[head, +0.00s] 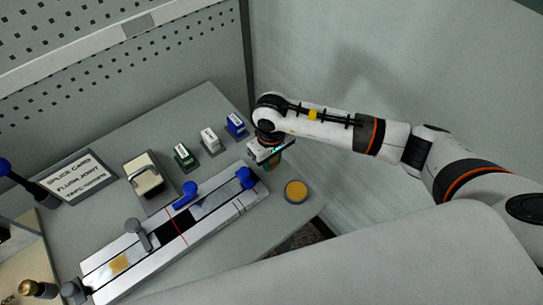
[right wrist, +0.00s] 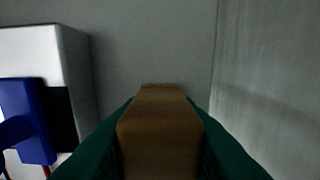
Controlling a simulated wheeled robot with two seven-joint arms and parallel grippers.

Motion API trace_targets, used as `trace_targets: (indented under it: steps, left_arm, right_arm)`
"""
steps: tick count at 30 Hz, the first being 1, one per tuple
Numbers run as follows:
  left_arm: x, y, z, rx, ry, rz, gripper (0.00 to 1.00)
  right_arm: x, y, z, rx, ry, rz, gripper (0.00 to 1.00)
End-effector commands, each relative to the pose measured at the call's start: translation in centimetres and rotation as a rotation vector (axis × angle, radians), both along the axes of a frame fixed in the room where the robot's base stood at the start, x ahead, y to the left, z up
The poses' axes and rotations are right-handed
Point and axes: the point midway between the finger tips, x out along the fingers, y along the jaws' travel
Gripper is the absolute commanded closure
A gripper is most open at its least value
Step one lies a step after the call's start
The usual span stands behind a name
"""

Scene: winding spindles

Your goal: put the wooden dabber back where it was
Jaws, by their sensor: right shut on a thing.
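My right gripper (head: 268,157) is over the table's right part, just beyond the right end of the splicing block. It is shut on the wooden dabber, a brown block (right wrist: 160,135) between dark green fingers in the right wrist view. In the head view the dabber is mostly hidden by the gripper. A round dish with a yellow-orange top (head: 296,191) stands to the right of and nearer than the gripper, apart from it. The frames do not show whether the dabber touches the table. My left gripper is not in view.
The long splicing block (head: 215,215) has blue clamps (head: 245,178) and a grey lever (head: 138,234). Green, white and blue tape holders (head: 236,125) line the back. A dispenser (head: 146,178) and splice card (head: 77,177) stand left. Bare table lies around the dish.

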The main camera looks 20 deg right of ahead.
Motion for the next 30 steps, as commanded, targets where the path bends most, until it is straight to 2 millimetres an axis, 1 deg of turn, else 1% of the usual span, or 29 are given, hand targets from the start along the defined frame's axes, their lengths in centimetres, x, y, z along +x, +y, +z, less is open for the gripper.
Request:
trace_targets:
  steps: [7,11,12,14,15,16,23,27,29,30]
  left_arm:
    - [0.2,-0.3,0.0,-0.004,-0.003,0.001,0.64]
    - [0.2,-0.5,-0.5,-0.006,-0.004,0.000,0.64]
    - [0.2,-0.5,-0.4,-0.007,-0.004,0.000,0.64]
    - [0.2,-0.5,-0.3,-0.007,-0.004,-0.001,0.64]
    - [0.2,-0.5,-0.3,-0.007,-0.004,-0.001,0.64]
    - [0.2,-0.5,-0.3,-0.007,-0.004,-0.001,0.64]
    - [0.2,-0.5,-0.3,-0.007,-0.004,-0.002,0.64]
    - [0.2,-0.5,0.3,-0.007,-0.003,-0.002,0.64]
    - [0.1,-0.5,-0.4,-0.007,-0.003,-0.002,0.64]
    - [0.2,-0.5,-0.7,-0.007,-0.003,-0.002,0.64]
  right_arm:
    - [0.1,0.0,-0.2,0.001,-0.003,0.000,0.96]
    - [0.1,0.0,-0.6,0.000,-0.002,0.000,0.96]
    - [0.1,0.0,-0.5,0.000,-0.002,0.000,0.70]
    - [0.1,0.0,-0.4,0.001,-0.002,0.000,0.60]
    - [0.1,0.0,-0.4,0.001,-0.002,0.000,0.54]
    - [0.1,0.0,-0.4,0.001,-0.002,0.000,0.51]
    - [0.1,0.0,-0.4,0.001,-0.002,0.000,0.51]
    - [0.1,0.0,0.2,0.001,-0.002,0.000,0.51]
    - [0.2,0.0,0.7,0.001,-0.005,0.001,0.51]
    - [0.2,0.0,1.3,0.001,-0.008,0.001,0.51]
